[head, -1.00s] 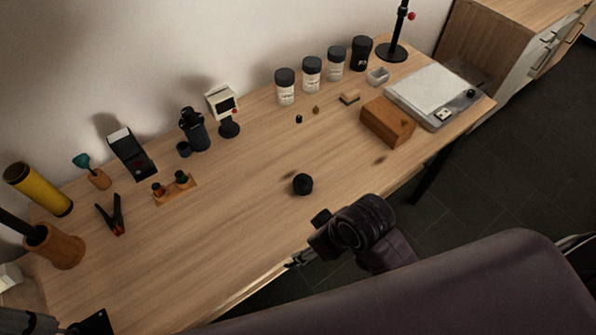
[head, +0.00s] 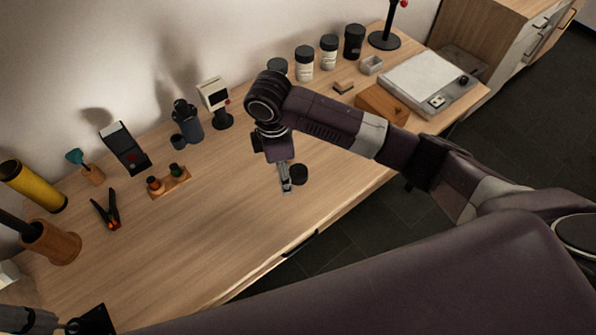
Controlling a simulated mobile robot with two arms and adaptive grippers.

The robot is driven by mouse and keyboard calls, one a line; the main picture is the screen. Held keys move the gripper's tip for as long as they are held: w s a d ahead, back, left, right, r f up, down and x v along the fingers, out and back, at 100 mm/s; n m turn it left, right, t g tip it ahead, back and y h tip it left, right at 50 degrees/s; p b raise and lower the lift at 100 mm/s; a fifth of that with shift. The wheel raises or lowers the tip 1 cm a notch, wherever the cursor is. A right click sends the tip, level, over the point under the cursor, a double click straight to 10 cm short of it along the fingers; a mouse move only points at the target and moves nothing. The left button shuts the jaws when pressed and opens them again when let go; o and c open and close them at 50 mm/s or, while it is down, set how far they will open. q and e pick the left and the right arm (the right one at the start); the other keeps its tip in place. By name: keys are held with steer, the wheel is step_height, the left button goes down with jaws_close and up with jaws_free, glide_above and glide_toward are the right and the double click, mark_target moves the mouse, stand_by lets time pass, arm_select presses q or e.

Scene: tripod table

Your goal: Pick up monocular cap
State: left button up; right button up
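A dark monocular (head: 187,120) stands at the back of the table, with a small dark blue cup-like piece (head: 178,142) beside its base. A separate small round black piece (head: 300,174) lies near the table's middle; I cannot tell for sure which of the two is the monocular cap. My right gripper (head: 286,182) points down over the table, just left of the black piece and partly overlapping it in view. Its finger opening is not clear. My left gripper (head: 92,322) shows only partly at the bottom left corner, and its opening cannot be made out.
Several black-lidded jars (head: 304,64), a wooden box (head: 381,104) and a flat grey device (head: 432,82) stand at the back right. A small wooden stand (head: 170,181) and a red-black clamp (head: 108,210) lie left. The table's front middle is clear.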

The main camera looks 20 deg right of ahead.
mark_target(297, 168)
steer(key=shift+h, duration=0.6)
steer(key=w+d+r, duration=0.2)
steer(key=d, duration=0.1)
steer(key=shift+w+d, duration=0.1)
steer(key=shift+w, duration=0.2)
steer(key=f+p, duration=0.1)
steer(key=f, duration=0.2)
steer(key=d+f+p, duration=0.1)
steer(key=f, duration=0.3)
steer(key=shift+s+d+f, duration=0.1)
steer(key=shift+d+f, duration=0.1)
steer(key=shift+c, duration=0.4)
steer(key=c, duration=0.8)
steer(key=shift+r, duration=0.1)
steer(key=shift+c, duration=0.5)
